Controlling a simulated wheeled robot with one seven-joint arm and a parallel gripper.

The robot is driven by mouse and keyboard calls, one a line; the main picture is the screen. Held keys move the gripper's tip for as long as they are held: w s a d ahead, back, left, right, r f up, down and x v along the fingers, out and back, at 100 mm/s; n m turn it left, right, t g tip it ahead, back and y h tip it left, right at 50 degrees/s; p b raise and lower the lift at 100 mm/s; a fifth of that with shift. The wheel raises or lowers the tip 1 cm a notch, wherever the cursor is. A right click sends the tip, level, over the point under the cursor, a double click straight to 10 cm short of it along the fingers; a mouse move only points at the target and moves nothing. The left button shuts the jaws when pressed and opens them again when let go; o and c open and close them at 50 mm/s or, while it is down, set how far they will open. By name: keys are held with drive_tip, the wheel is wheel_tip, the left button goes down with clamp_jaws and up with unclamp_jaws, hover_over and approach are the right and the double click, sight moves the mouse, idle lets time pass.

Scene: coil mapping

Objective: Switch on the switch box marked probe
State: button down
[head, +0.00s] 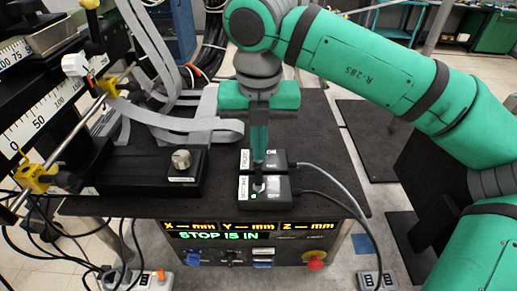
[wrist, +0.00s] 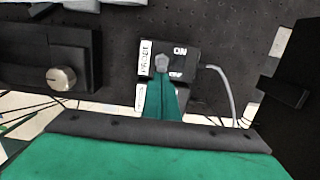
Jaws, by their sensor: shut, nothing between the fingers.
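Two black switch boxes sit one behind the other on the dark table, each with a white label at its left end. In the head view these are the rear box (head: 279,158) and the front box (head: 277,190). In the wrist view my gripper (wrist: 162,70) overlaps the upper box (wrist: 185,62), near "ON" lettering.
A black block with a metal knob (head: 180,160) stands left of the boxes. A display (head: 215,236) reading "STOP IS IN" and a red button (head: 315,264) are on the front panel. Scales and clamps stand at the left.

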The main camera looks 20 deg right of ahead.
drive_tip(key=shift+w+d+r, duration=0.2)
drive_tip(key=shift+w, duration=0.6)
drive_tip(key=shift+r, duration=0.2)
drive_tip(key=shift+r, duration=0.65)
drive_tip(key=w+d+r, duration=0.2)
drive_tip(key=w+r, duration=0.4)
drive_tip(key=r, duration=0.1)
drive_tip(key=shift+w, duration=0.35)
